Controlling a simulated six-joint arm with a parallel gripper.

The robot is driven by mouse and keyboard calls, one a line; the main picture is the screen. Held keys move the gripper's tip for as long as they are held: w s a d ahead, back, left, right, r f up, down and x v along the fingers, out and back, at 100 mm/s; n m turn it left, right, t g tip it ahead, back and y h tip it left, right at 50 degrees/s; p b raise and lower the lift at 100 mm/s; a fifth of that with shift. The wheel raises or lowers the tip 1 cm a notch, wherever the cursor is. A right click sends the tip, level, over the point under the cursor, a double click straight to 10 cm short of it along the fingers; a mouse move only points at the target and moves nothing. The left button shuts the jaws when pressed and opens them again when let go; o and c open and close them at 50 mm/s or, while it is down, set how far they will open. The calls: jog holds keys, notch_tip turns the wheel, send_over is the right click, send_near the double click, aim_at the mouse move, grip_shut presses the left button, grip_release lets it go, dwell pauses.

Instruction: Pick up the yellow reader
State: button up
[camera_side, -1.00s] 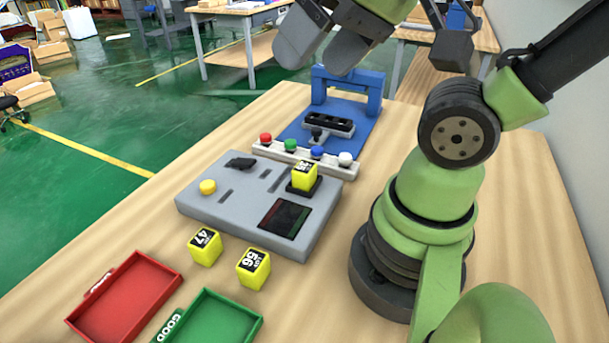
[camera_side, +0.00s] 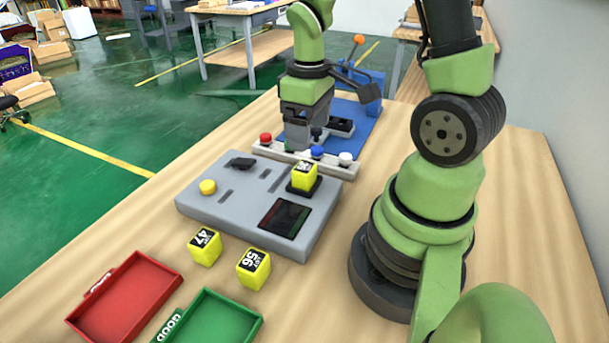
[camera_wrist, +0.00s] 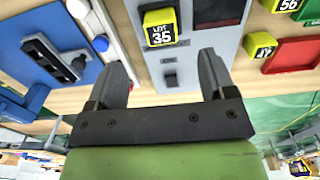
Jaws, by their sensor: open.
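No object marked as a reader shows; the yellow things are cubes and a round button. A yellow cube labelled LOT 35 (camera_side: 304,177) sits on a dark pad on the grey panel (camera_side: 224,217); it also shows in the wrist view (camera_wrist: 160,27). Two more yellow cubes, 47 (camera_side: 205,247) and 56 (camera_side: 253,268), stand on the table in front of the panel. The yellow button (camera_side: 207,187) is at the panel's left. My gripper (camera_side: 302,140) is open and empty, pointing down behind the panel near the button strip. The wrist view shows its fingers (camera_wrist: 162,62) apart.
A white strip with coloured buttons (camera_side: 331,164) runs behind the panel. A blue fixture (camera_side: 368,112) stands behind it, with an orange-knobbed lever (camera_side: 359,40) beyond. A red tray (camera_side: 122,300) and a green tray (camera_side: 212,322) lie at the front left.

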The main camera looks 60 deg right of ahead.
aim_at(305, 166)
jog(key=shift+w+f, duration=0.2)
jog(key=shift+f, duration=1.65)
jog(key=shift+w+f, duration=0.15)
jog(key=shift+f, duration=1.7)
jog(key=c, duration=1.1)
jog(key=shift+r, duration=0.1)
